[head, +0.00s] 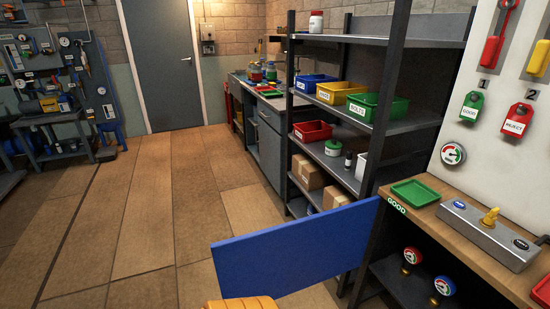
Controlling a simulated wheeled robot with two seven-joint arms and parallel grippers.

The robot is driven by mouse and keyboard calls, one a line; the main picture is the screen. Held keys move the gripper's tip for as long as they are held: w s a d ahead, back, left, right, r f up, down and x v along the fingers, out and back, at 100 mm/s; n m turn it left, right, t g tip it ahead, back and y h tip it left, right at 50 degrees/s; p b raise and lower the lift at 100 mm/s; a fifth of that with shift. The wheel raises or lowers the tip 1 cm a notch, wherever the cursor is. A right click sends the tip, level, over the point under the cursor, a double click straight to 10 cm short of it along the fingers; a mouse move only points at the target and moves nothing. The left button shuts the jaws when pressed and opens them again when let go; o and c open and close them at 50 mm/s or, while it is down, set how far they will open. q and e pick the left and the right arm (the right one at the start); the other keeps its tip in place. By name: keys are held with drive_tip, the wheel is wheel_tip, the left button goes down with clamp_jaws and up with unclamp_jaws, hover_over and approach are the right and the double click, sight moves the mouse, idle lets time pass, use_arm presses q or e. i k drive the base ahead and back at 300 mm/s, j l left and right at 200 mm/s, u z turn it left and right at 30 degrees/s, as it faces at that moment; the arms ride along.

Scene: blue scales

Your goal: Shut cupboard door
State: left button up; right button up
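A flat blue panel (295,248) stands upright in the lower middle of the head view. It juts out to the left from the near left end of the wooden-topped bench (445,205), like a cupboard door standing wide open. Its hinge side and lower part are hard to make out. The space under the bench top is open and shows a dark shelf (392,283) with two round gauges, one red (412,256) and one blue and red (444,287). Neither of my grippers is in view.
A yellow ridged thing (240,303), only partly visible, is below the blue panel. A metal shelf rack (420,115) with coloured bins stands behind it. A grey counter cabinet (268,150) is farther back. The tiled floor (165,215) at left is clear.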

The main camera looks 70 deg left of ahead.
sight(277, 262)
drive_tip(key=k+j, duration=0.2)
drive_tip(key=j, duration=0.2)
drive_tip(key=k+j, duration=0.15)
drive_tip(key=j, duration=0.25)
drive_tip(key=k+j+z, duration=0.1)
drive_tip(key=j, duration=0.3)
drive_tip(key=k+j, duration=0.3)
drive_tip(key=k+j+z, duration=0.1)
drive_tip(key=j, duration=0.35)
drive_tip(key=k+j, duration=0.3)
drive_tip(key=j+z, duration=0.1)
drive_tip(key=j, duration=1.1)
